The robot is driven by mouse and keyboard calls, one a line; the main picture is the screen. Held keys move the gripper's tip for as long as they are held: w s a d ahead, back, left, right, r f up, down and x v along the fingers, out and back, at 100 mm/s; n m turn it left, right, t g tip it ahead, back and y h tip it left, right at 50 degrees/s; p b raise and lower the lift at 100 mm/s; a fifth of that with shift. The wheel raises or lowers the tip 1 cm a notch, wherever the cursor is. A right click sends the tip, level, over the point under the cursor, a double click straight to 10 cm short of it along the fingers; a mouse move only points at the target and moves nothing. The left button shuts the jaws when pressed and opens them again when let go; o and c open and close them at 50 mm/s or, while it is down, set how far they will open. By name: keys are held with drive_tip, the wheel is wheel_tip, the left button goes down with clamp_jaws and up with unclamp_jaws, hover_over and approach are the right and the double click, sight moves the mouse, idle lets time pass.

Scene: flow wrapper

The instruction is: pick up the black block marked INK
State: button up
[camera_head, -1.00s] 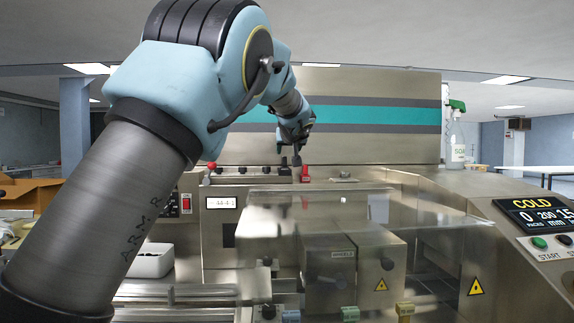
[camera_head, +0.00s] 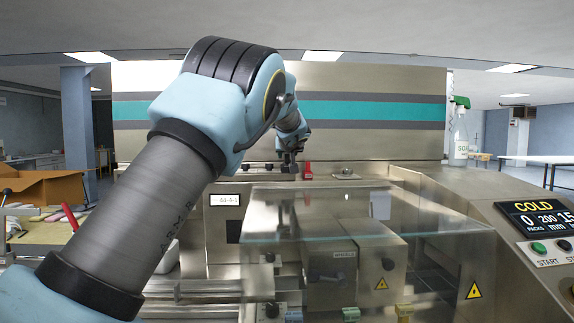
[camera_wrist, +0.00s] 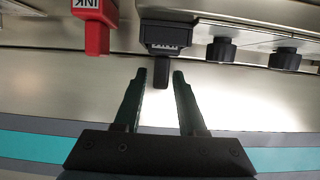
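In the wrist view a black block (camera_wrist: 165,36) with a narrow stem sits on the metal machine; its small pale label is too small to read. Beside it to the left is a red block (camera_wrist: 95,35) whose upside-down label reads INK. My gripper (camera_wrist: 159,73) is open and empty, its two dark fingertips on either side of the end of the black block's stem, apparently apart from it. In the head view my gripper (camera_head: 290,158) is over the machine's back ledge, partly covering the black block, just left of the red block (camera_head: 307,171).
Two black knobs (camera_wrist: 221,50) (camera_wrist: 285,58) stand right of the black block in the wrist view. A clear guard (camera_head: 330,215) covers the machine front. A spray bottle (camera_head: 460,138) stands at right, a cardboard box (camera_head: 45,188) at left.

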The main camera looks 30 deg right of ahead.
clamp_jaws()
idle(0.4)
